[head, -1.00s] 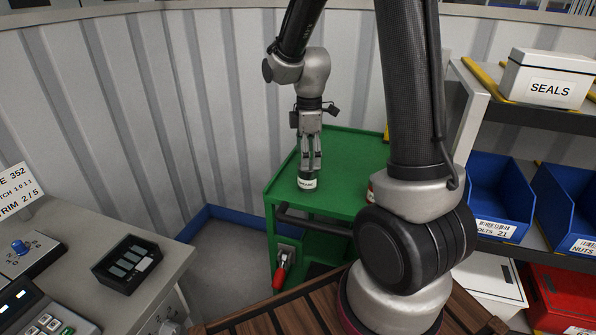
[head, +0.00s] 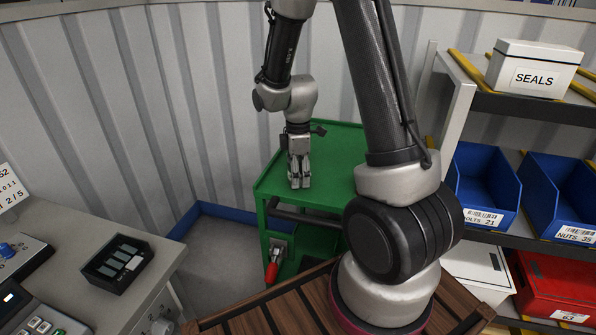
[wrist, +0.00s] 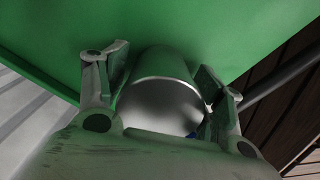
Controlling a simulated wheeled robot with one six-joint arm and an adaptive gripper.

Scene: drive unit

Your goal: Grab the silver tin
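A silver tin (wrist: 168,105) shows in the wrist view between the two fingers of my gripper (wrist: 163,78). Its near end is a shiny pale metal, and its side looks green against the green top. One finger stands close on each side of it. Whether both fingers press on it, I cannot tell. In the head view my gripper (head: 299,178) points down, low over the left part of the green cart top (head: 335,150). The tin is mostly hidden by the fingers there.
My arm covers the right part of the cart. A red-handled clamp (head: 271,272) is on the cart's front. Blue bins (head: 484,185) and a white SEALS box (head: 533,72) sit on shelves at right. A grey console (head: 75,262) stands at left.

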